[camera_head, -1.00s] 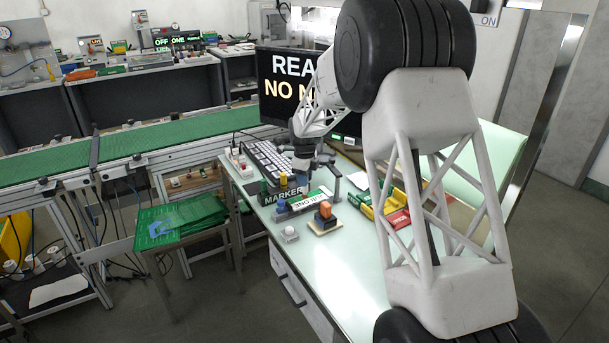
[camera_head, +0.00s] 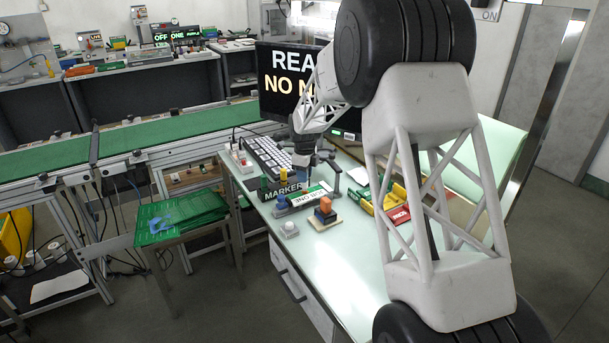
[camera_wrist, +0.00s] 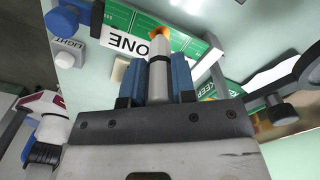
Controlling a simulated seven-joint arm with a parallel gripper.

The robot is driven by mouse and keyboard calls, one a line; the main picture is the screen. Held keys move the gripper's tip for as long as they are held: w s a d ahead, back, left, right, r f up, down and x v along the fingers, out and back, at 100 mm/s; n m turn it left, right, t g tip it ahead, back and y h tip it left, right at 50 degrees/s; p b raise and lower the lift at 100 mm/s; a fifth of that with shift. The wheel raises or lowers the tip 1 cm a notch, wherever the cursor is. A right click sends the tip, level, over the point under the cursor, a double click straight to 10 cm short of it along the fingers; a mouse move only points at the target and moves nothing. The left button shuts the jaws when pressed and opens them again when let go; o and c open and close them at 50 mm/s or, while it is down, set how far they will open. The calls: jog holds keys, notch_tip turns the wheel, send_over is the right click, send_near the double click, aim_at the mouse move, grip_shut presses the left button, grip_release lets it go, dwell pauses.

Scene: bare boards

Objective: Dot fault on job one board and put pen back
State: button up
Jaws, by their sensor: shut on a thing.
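My gripper (camera_wrist: 158,80) has blue fingers shut on a pen (camera_wrist: 157,68) with a pale body, a dark band and an orange tip. The orange tip points at the green job one board (camera_wrist: 188,42), just beside its white ONE label. I cannot tell whether the tip touches the board. In the head view my gripper (camera_head: 304,176) is over the board (camera_head: 326,189), which lies on the bench. The marker holder (camera_head: 283,194), labelled MARKER, stands left of the board.
A blue knob and a LIGHT button (camera_wrist: 66,52) sit near the board. Yellow and red bins (camera_head: 397,214) stand to the right, a keyboard (camera_head: 266,158) behind.

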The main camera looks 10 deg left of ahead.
jog(key=shift+f, duration=0.65)
dwell(1.9)
jog(key=shift+r, duration=0.1)
jog(key=shift+r, duration=3.55)
jog(key=shift+w, duration=0.1)
jog(key=w+a, duration=0.3)
jog(key=w, duration=0.6)
jog(key=shift+w+a+f, duration=0.2)
jog(key=shift+w+a, duration=0.15)
notch_tip(320, 180, down, 6)
jog(key=shift+f, duration=0.15)
jog(key=shift+f, duration=1.9)
